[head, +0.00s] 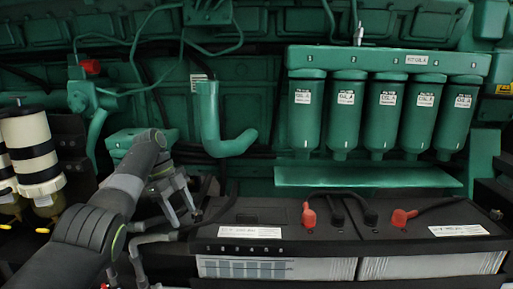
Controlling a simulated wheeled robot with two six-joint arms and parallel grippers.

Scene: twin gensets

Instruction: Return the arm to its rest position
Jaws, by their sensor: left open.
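My left arm (92,228) comes in from the lower left, dark grey, and bends at its wrist in front of the green engine (270,22). My left gripper (183,212) hangs below that wrist with its fingers pointing down. It is open, and I see nothing between the fingers. It is just left of the black batteries (262,228); I cannot tell whether it touches anything. My right gripper is not in view.
Several green oil filters (386,112) hang in a row above a green ledge (365,177). Red terminal caps (309,216) and black cables top the batteries. Black-and-cream filter cylinders (30,145) stand at left. A bent green pipe (212,120) sits behind the gripper.

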